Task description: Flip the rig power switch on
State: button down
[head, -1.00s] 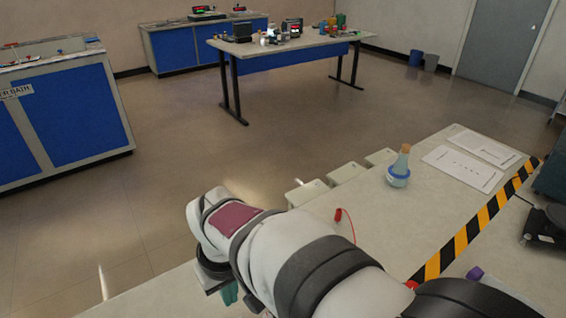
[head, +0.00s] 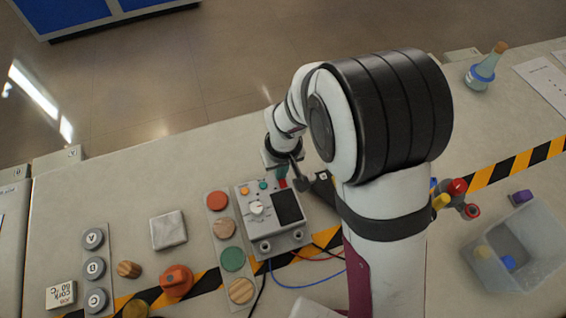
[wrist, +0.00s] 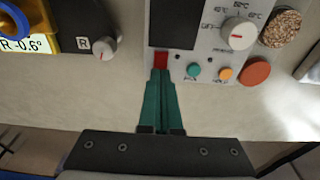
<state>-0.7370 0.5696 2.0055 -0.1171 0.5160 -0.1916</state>
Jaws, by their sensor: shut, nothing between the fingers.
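The rig is a grey control box (head: 259,235) on the bench with a white dial, a dark screen and small teal and orange buttons. Its panel (wrist: 203,55) shows upside down in the wrist view. A small red switch (wrist: 160,58) sits at the panel edge beside the dark screen. My gripper (wrist: 161,72) has its green fingers shut together and empty, with the tips at the red switch, seemingly touching it. In the head view my gripper (head: 283,183) is at the box's far edge. Which way the switch is set cannot be told.
A strip with coloured discs (head: 233,260) stands close left of the box. An orange knob (head: 176,280), a pale square block (head: 168,230) and a lettered strip (head: 95,267) lie further left. Red and blue cables run in front. A clear bin (head: 515,247) and flask (head: 484,70) are right.

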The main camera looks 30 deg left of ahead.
jog(key=shift+f, duration=0.15)
dwell(0.4)
jog(key=shift+s+d, duration=0.55)
jog(key=shift+r, duration=0.2)
notch_tip(320, 180, up, 14)
jog(key=s+d, duration=0.1)
